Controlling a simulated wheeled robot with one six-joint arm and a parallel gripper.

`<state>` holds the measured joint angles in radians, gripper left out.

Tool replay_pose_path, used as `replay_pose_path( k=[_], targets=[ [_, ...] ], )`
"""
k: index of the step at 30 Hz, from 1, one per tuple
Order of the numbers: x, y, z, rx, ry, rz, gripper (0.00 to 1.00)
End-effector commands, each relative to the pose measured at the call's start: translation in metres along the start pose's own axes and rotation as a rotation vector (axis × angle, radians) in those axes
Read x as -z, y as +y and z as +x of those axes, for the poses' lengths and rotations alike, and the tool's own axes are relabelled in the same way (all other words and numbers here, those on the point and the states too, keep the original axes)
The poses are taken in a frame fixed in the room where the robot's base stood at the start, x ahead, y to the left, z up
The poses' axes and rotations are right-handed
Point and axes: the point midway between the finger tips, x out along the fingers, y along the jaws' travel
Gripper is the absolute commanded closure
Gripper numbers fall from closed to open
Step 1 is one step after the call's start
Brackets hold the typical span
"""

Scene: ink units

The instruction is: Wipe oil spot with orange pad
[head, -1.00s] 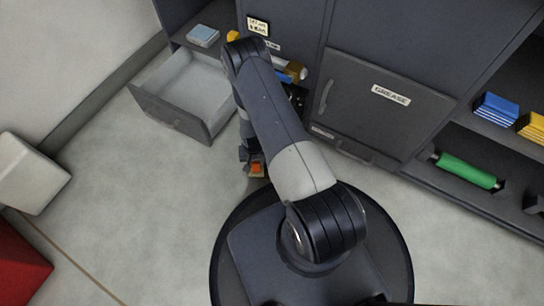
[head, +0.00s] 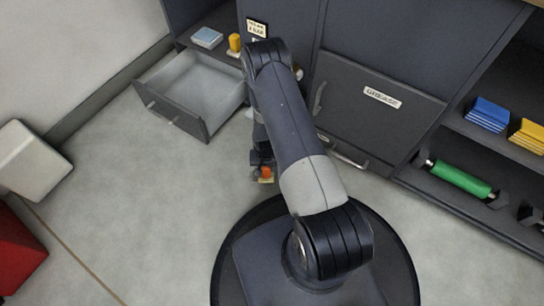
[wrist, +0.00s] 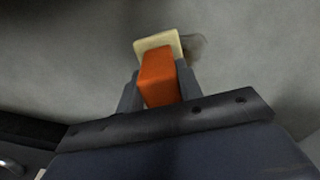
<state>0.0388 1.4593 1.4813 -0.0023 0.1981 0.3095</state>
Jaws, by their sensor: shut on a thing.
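The orange pad (wrist: 160,78) is an orange block with a cream-coloured face at its far end. My gripper (wrist: 158,95) is shut on the orange block, with a grey finger on each side. In the head view my gripper (head: 263,168) is low over the floor in front of the cabinet, with a bit of the orange pad (head: 266,172) showing. The oil spot (wrist: 197,46) is a dark brownish smear on the grey floor, just right of the cream face in the wrist view. The pad hides part of it. I cannot tell whether the pad touches the floor.
An open, empty-looking drawer (head: 190,90) sticks out at the left of the cabinet. A closed door labelled GREASE (head: 382,97) is to the right. A white box (head: 30,160) stands far left. Floor between is clear.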

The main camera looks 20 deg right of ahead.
Motion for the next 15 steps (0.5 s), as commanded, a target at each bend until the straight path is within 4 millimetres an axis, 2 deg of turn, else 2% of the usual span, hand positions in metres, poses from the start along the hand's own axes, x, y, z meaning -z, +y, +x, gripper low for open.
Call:
replay_pose_path(
  k=[15],
  targets=[
    [0.008,0.001,-0.048,-0.001,-0.002,-0.002,0.87]
  ],
)
